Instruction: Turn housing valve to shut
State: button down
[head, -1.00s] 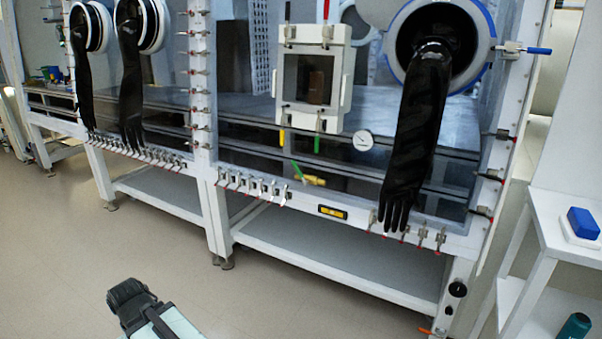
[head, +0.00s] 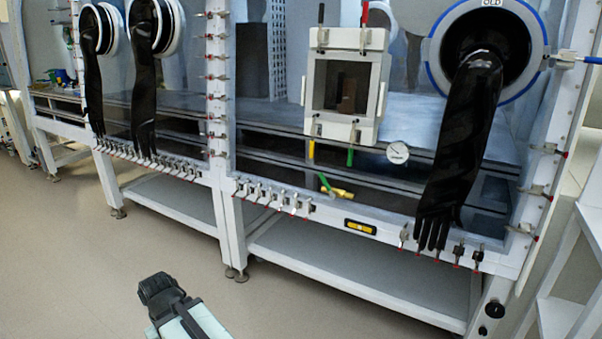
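A small valve with a green lever (head: 326,184) and a yellow body (head: 343,194) sits low on the glovebox front, below the small square door. The green lever is tilted, slanting up and left from the yellow body. Another lever with a blue handle (head: 591,60) sticks out horizontally at the right edge, beside the large glove port. I cannot tell for sure which of these is the housing valve. My gripper (head: 158,287) is the dark end of my arm at the bottom left. It is over the floor, well apart from both levers. Its fingers are not clear, and nothing is visibly held.
The glovebox front has black gloves (head: 462,150), a framed door (head: 347,84), a round gauge (head: 398,152) and a row of clamps (head: 270,196). A lower shelf (head: 350,268) runs beneath. A white rack (head: 570,300) stands at right. The floor (head: 80,270) in front is clear.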

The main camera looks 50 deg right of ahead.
aim_at(327, 185)
jog(key=u, duration=0.2)
jog(key=i, duration=0.8)
jog(key=u, duration=0.65)
